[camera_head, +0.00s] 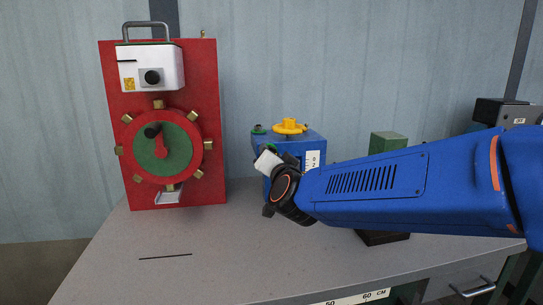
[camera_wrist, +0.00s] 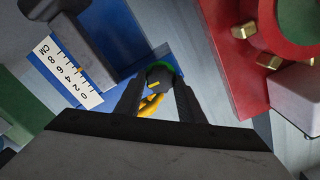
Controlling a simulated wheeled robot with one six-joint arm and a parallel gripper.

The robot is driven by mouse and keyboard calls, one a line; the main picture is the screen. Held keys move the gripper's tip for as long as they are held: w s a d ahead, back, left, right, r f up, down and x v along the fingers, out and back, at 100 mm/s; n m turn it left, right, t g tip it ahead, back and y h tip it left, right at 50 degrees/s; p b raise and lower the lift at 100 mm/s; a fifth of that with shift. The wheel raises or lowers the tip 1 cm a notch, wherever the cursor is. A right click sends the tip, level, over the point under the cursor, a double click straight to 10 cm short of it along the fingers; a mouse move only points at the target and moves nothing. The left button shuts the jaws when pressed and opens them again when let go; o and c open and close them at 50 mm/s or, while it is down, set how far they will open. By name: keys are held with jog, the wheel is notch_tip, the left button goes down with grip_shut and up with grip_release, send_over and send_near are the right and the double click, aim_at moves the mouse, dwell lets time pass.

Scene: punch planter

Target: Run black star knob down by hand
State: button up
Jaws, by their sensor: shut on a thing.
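The black star knob (camera_wrist: 160,77), with a green ring behind it, sits between my fingertips in the wrist view, at the front of a blue block (camera_wrist: 120,65). My gripper (camera_wrist: 161,84) is shut on the knob, with one dark finger on each side. In the head view the blue block (camera_head: 308,146) stands on the table behind my wrist, which hides the knob and most of the block's front. A bit of green shows just above the wrist there. A white scale (camera_head: 313,160) is on the block's face.
A yellow star-shaped handle (camera_head: 289,126) and a small green knob (camera_head: 258,129) are on the block's top. A red panel (camera_head: 112,75) with a dial stands at left. A green block (camera_head: 387,143) stands behind my arm. The table front (camera_head: 220,270) is mostly clear.

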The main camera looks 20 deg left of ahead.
jog(key=o, duration=1)
jog(key=shift+o, duration=0.2)
jog(key=v, duration=1.7)
jog(key=shift+s, duration=0.25)
jog(key=v, duration=1.7)
jog(key=shift+s, duration=0.25)
